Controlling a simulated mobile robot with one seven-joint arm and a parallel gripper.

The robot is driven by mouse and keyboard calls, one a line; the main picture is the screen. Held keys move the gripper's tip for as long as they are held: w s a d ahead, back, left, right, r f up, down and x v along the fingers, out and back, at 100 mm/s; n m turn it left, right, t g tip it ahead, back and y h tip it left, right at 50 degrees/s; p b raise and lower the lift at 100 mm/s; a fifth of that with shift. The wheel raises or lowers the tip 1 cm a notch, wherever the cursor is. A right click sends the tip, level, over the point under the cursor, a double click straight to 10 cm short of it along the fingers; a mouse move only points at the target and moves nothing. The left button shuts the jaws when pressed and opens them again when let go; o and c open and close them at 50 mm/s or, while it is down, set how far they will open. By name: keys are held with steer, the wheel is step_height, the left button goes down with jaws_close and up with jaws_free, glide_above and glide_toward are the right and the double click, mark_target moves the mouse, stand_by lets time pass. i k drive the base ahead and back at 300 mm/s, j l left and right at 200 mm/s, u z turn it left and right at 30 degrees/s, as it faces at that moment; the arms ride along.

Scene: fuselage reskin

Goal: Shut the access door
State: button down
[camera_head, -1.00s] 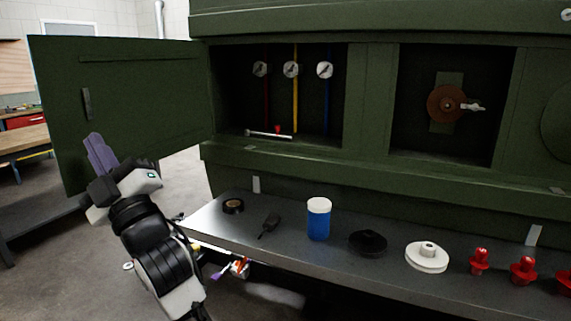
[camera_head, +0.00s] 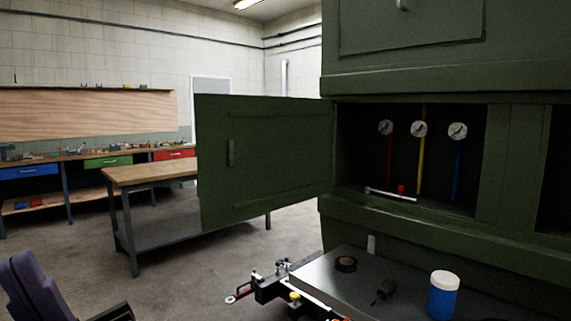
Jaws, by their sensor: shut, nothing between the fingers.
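The access door (camera_head: 270,160) is a dark green panel. It stands wide open, swung out to the left of the bay (camera_head: 400,150), and a vertical handle (camera_head: 231,153) is on the face turned to me. The bay shows three gauges, coloured lines, and a wrench (camera_head: 390,194) and a small red part (camera_head: 401,189) on its floor.
A metal shelf (camera_head: 330,283) below the bay holds a tape roll (camera_head: 346,264), a dark tool (camera_head: 383,290) and a blue jar (camera_head: 443,297). A wood-topped table (camera_head: 150,173) stands behind the door. Open floor (camera_head: 190,270) lies between my gripper and the door.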

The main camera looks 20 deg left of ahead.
mark_target(283, 146)
steer(key=i+j, duration=0.15)
steer(key=j, duration=0.25)
steer(key=i+j, duration=0.15)
steer(key=j, duration=0.25)
steer(key=i+j, duration=0.15)
steer(key=j, duration=0.25)
steer(key=i+j, duration=0.15)
steer(key=j, duration=0.25)
steer(key=i+j, duration=0.15)
steer(key=j, duration=0.25)
steer(key=i+j, duration=0.15)
steer(key=j, duration=0.25)
steer(key=i+j, duration=0.15)
steer(key=j, duration=0.25)
steer(key=i+j+z, duration=0.2)
steer(key=j, duration=0.2)
steer(key=j+z, duration=0.15)
steer(key=j, duration=0.25)
steer(key=z, duration=0.95)
steer(key=k+j+u, duration=0.1)
steer(key=k+u, duration=0.2)
steer(key=u, duration=0.15)
steer(key=k+j+u, duration=0.15)
steer(key=u, duration=0.35)
steer(key=k, duration=0.1)
